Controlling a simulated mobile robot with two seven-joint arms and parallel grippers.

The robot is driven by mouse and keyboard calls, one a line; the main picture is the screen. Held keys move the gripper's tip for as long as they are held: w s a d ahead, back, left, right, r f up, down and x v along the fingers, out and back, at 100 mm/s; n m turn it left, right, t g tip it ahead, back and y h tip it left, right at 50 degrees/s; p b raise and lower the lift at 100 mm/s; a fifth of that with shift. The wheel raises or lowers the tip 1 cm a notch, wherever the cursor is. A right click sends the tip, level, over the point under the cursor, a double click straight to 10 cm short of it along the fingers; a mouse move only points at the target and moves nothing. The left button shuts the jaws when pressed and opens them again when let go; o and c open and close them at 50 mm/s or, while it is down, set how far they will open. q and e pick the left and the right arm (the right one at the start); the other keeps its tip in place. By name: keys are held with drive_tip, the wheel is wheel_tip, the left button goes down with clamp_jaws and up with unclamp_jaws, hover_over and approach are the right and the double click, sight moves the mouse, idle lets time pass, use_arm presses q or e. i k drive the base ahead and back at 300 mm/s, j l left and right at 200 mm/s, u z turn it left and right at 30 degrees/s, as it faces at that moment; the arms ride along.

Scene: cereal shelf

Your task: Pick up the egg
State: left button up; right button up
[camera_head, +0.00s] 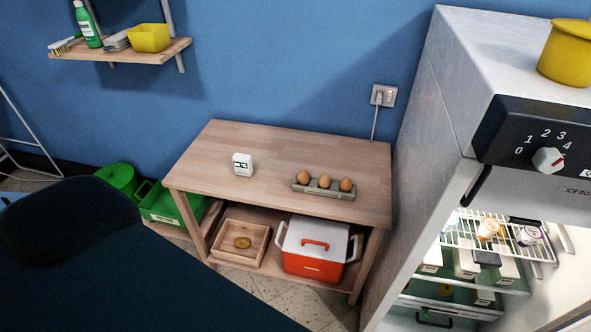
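Three brown eggs sit upright in a row in a small grey egg carton (323,191) on the wooden table. They are the left egg (303,177), the middle egg (324,181) and the right egg (346,184). The carton is on the right half of the tabletop, near its front edge. Neither of my grippers shows in the head view, so nothing is seen touching the eggs.
A white digital timer (242,164) stands left of the carton on the table (285,149). Below are a wooden tray (225,253) and a red-and-white cooler (314,267). A fridge (408,180) stands open at right. The tabletop is otherwise clear.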

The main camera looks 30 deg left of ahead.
sight(304, 176)
drive_tip(key=i+j, duration=0.1)
drive_tip(key=j, duration=0.35)
drive_tip(key=i+j, duration=0.1)
drive_tip(key=j, duration=0.75)
drive_tip(key=i+j, duration=0.15)
drive_tip(key=j, duration=0.3)
